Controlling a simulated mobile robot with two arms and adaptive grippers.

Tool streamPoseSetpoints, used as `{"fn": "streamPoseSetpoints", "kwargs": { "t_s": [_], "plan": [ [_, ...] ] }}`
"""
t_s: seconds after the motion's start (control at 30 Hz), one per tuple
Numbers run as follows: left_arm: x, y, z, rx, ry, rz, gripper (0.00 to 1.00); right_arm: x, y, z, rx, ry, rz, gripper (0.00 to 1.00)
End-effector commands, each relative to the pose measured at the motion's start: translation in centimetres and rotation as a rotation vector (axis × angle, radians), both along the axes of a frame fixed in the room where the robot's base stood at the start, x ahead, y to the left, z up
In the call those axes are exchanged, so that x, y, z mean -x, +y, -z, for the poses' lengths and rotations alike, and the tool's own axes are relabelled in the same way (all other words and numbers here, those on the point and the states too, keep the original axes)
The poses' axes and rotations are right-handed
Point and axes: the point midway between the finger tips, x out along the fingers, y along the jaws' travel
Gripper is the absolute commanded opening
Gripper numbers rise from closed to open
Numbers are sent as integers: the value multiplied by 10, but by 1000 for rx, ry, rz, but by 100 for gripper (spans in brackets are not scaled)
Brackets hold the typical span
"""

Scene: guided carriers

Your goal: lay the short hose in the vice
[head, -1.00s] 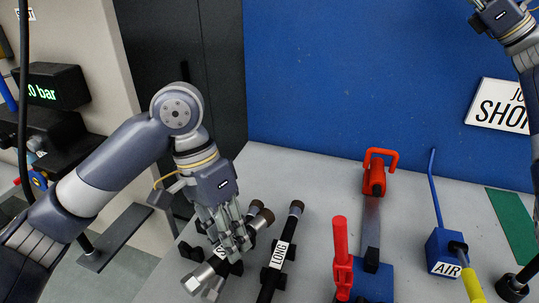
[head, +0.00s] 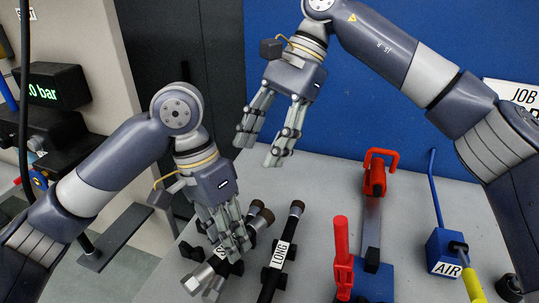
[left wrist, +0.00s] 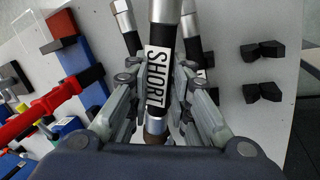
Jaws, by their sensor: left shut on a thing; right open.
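The short hose is black with silver end fittings and a white SHORT label (left wrist: 158,75). In the head view its lower fitting (head: 198,277) shows beside a stand, and much of it is hidden by fingers. My left gripper (head: 235,245) is shut on the hose; its fingers straddle the label in the left wrist view (left wrist: 158,95). What seems to be the vice, a blue base (head: 374,287) with a red lever (head: 342,260) and a red clamp (head: 375,178), stands to the right. My right gripper (head: 260,150) is open and empty above the back of the bench.
A hose labelled LONG (head: 282,250) lies in holders between the short hose and the vice. A blue AIR block (head: 444,255) with a yellow-handled part stands further right. Empty black holders (left wrist: 263,90) show in the left wrist view. A blue wall (head: 400,120) closes the back.

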Motion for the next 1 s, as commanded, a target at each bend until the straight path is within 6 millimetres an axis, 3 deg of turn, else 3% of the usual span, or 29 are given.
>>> {"fn": "streamPoseSetpoints", "kwargs": {
  "t_s": [0.23,0.37,0.8,1.0],
  "plan": [
    [0,0,-1,1,-1,1,0,12,-10,24,184,-26,-68,47],
    [0,0,0,1,-1,1,0,15,-8,35,195,-27,-72,47],
    [0,0,-1,1,-1,1,0,39,10,107,191,-24,-69,47],
    [0,0,-1,1,-1,1,0,45,16,128,190,-26,-68,47]
  ]
}}
